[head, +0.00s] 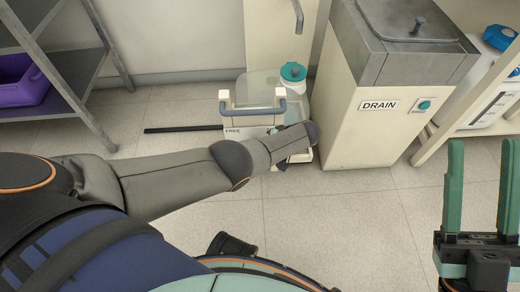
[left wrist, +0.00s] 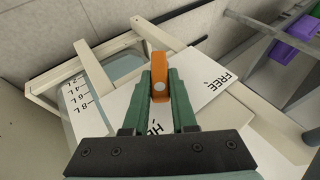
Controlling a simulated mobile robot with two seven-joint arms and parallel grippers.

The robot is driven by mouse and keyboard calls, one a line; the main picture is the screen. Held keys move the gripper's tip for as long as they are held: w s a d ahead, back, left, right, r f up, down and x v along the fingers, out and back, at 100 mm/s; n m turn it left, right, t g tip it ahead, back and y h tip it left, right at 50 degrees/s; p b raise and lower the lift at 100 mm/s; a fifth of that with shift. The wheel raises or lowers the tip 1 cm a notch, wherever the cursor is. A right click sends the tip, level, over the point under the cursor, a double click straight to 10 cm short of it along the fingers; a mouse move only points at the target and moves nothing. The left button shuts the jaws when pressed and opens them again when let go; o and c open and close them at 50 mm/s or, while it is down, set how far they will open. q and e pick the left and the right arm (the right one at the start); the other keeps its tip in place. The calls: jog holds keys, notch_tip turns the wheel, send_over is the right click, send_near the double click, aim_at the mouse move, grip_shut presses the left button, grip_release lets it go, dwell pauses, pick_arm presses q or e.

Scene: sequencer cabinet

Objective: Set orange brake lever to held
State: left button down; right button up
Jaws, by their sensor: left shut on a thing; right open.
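In the left wrist view the orange brake lever (left wrist: 159,65) stands between the green fingertips of my left gripper (left wrist: 161,88), which is shut on it. A pale round spot shows on the lever near the fingers. The lever is on a white panel (left wrist: 205,85) marked "FREE" on the right and "HE" below, the rest hidden by a finger. In the head view the lever and left fingertips are hidden behind my left arm, at the white cart (head: 250,119) marked "FREE". My right gripper (head: 480,190) is open and empty at the far right.
A clear tank with a teal-capped bottle (head: 293,78) is on the cart. A beige drain cabinet (head: 375,125) stands close on its right. A metal shelf with a purple bin (head: 20,80) is at the left. Floor in front is clear.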

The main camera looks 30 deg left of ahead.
pick_arm(q)
jog(key=shift+w+d+f+y+b, duration=0.1)
jog(key=shift+y+b, duration=0.3)
jog(key=shift+b, duration=0.2)
pick_arm(e)
jog(key=shift+a+f+h, duration=0.15)
jog(key=shift+f+h, duration=0.15)
jog(key=shift+f, duration=0.8)
pick_arm(q)
jog(key=c, duration=0.7)
grip_release()
jog(key=p+v, duration=0.4)
jog(key=v, duration=0.8)
jog(key=shift+w+d+r, duration=0.1)
jog(key=shift+d+r, duration=0.05)
jog(key=shift+r, duration=0.1)
pick_arm(e)
jog(key=r, duration=0.5)
jog(key=shift+d, duration=0.3)
jog(key=shift+r, duration=0.1)
jog(key=shift+s, duration=0.1)
